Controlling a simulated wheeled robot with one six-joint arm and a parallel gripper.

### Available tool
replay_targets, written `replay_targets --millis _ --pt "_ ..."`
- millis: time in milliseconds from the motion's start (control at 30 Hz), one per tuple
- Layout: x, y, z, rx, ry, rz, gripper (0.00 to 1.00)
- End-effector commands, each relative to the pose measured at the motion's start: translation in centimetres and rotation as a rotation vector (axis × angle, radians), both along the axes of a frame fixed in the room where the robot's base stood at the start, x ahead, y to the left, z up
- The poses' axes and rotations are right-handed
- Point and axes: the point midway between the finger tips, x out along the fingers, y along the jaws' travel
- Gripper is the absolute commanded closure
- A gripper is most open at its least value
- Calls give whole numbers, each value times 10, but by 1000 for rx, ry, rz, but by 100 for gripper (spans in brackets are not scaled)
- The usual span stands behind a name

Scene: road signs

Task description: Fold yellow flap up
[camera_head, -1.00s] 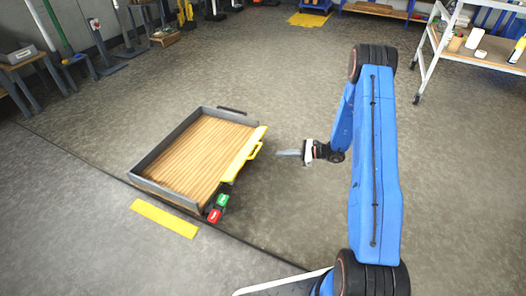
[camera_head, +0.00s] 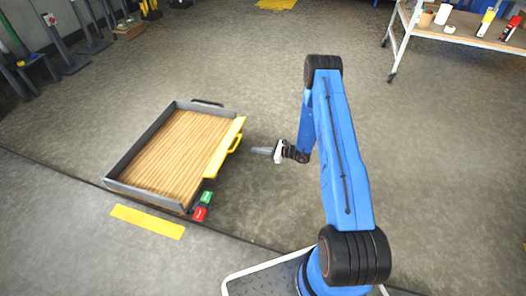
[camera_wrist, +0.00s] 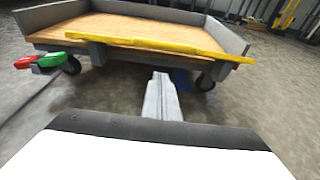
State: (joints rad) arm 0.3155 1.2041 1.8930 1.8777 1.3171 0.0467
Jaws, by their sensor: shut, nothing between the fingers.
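The yellow flap (camera_head: 223,150) is on the right side of a wooden-floored cart (camera_head: 165,152) with low grey walls. It sticks outward and carries a yellow handle (camera_head: 234,144). In the wrist view the flap (camera_wrist: 160,45) runs as a long yellow edge across the near side of the cart. My gripper (camera_head: 262,150) is just to the right of the flap, apart from it and pointing at it. In the wrist view my gripper (camera_wrist: 162,95) is shut and empty, its tips below and short of the yellow edge.
A green pedal (camera_head: 207,196) and a red pedal (camera_head: 200,214) sit at the cart's near right corner. A yellow floor strip (camera_head: 148,221) lies in front. A white-framed workbench (camera_head: 470,28) stands at the back right. The floor around my gripper is clear.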

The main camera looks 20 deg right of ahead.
Motion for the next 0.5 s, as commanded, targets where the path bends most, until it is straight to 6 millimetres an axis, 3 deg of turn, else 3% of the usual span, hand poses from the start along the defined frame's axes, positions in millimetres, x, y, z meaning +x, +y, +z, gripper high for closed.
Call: replay_targets --millis 200,500 --pt "22 31 -9 0 0 3 100" --pt "39 54 9 1 0 1 100"
